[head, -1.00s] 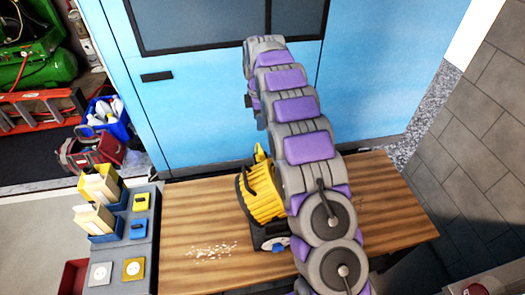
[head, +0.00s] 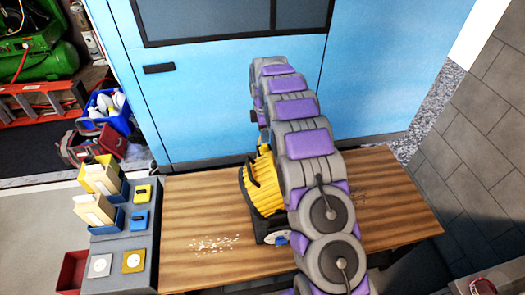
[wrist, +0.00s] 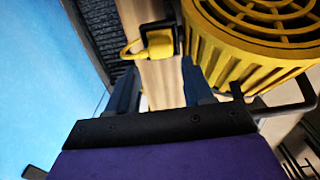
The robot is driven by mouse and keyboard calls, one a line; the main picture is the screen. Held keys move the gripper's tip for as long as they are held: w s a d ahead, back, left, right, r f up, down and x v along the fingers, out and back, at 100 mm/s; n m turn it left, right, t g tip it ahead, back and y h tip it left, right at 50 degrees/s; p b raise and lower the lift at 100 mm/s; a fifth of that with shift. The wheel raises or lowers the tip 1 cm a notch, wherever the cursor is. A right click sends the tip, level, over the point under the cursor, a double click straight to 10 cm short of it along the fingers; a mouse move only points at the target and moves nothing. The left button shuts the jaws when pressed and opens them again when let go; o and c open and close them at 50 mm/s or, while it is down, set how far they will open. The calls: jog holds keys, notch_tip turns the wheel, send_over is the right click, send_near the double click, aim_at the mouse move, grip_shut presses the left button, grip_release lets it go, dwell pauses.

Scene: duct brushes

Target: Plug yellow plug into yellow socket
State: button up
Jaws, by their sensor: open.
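In the wrist view a yellow plug (wrist: 158,44) with a yellow cable sits in a dark holder on a wooden surface. My gripper (wrist: 160,74) is open, its two dark blue fingers apart, with the plug ahead of the gap between them. Nothing is seen between the fingers. In the head view my arm hides the plug, and the gripper is mostly hidden. A yellow square plate that looks like the yellow socket (head: 133,261) lies on the grey panel at the left, beside a white one (head: 100,266).
A yellow machine with ribbed sides (head: 264,185) stands close to the arm; its round grille (wrist: 265,20) is right of the fingers. The wooden table (head: 195,205) has white crumbs (head: 213,244). Boxes of cards (head: 98,210) stand at the left. A blue cabinet (head: 220,110) rises behind.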

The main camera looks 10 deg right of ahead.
aim_at(264, 147)
jog(key=shift+d+f, duration=0.2)
jog(key=shift+f, duration=0.55)
jog(key=shift+d+f, duration=0.15)
jog(key=shift+d, duration=0.3)
jog(key=shift+a+f+b, duration=0.25)
jog(key=shift+f+b, duration=0.05)
jog(key=shift+f, duration=0.1)
notch_tip(264, 147, down, 4)
jog(key=shift+a+r+b, duration=0.15)
jog(key=shift+b, duration=0.5)
jog(key=shift+d+f, duration=0.2)
jog(key=shift+f, duration=0.15)
jog(key=shift+r, duration=0.1)
